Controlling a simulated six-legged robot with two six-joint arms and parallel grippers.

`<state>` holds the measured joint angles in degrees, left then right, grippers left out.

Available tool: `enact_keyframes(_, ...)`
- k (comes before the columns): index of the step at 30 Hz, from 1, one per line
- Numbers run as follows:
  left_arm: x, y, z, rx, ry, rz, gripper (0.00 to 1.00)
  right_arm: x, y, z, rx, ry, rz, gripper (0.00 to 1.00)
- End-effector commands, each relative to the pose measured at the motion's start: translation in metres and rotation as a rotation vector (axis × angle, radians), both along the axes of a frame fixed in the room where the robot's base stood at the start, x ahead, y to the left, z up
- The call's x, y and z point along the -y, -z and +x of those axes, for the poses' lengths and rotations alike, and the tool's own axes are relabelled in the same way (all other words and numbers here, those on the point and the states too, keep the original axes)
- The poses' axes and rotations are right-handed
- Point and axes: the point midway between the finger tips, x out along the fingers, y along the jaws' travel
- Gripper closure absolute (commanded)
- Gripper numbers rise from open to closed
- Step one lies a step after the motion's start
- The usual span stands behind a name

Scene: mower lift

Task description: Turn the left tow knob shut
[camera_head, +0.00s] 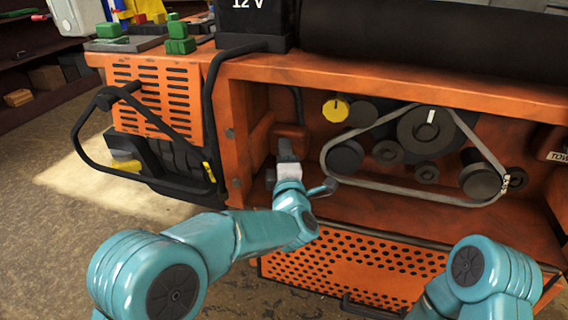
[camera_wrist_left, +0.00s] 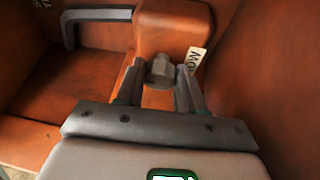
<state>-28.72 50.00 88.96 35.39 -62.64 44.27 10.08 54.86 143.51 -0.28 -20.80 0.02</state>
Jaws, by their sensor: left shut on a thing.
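The left tow knob (camera_wrist_left: 159,69) is a small grey faceted knob on the front of a rounded orange housing (camera_wrist_left: 172,28). A pale label with dark letters is partly visible beside it. My left gripper (camera_wrist_left: 160,82) has its two fingers on either side of the knob, shut on it. In the head view my left gripper (camera_head: 287,151) reaches into the machine's recess below the orange housing (camera_head: 291,131), and it hides the knob there. My right arm shows at the lower right; its gripper is out of view.
A belt (camera_head: 335,175) runs around dark pulleys right of my left gripper, with a yellow knob (camera_head: 336,110) above. A black handle (camera_head: 85,130) juts out at the left. Orange walls stand close around the left gripper. A perforated orange panel (camera_head: 345,272) lies below.

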Motion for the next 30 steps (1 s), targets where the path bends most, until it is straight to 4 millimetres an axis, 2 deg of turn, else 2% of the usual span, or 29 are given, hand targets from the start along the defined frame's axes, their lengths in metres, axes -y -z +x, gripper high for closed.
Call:
enact_keyframes(6, 0.0009, 0.0009, -0.0002, 0.021, 0.003, 0.061, 0.93, 0.0, 0.0106, 0.0, 0.0, 0.0, 0.0, 0.57)
enact_keyframes(22, 0.0011, -0.0002, -0.0002, 0.027, 0.004, 0.08, 0.93, 0.0, 0.0118, 0.0, 0.0, 0.0, 0.0, 0.57)
enact_keyframes(23, 0.0011, -0.0001, -0.0002, 0.027, 0.004, 0.08, 0.56, 0.0, 0.0118, 0.0, 0.0, 0.0, 0.0, 0.57)
enact_keyframes(24, 0.0011, -0.0001, -0.0002, 0.027, 0.004, 0.08, 0.52, 0.0, 0.0118, 0.0, 0.0, 0.0, 0.0, 0.57)
enact_keyframes(30, 0.0006, 0.0002, 0.0, 0.026, 0.003, 0.079, 0.52, 0.0, 0.0119, 0.0, 0.0, 0.0, 0.0, 0.57)
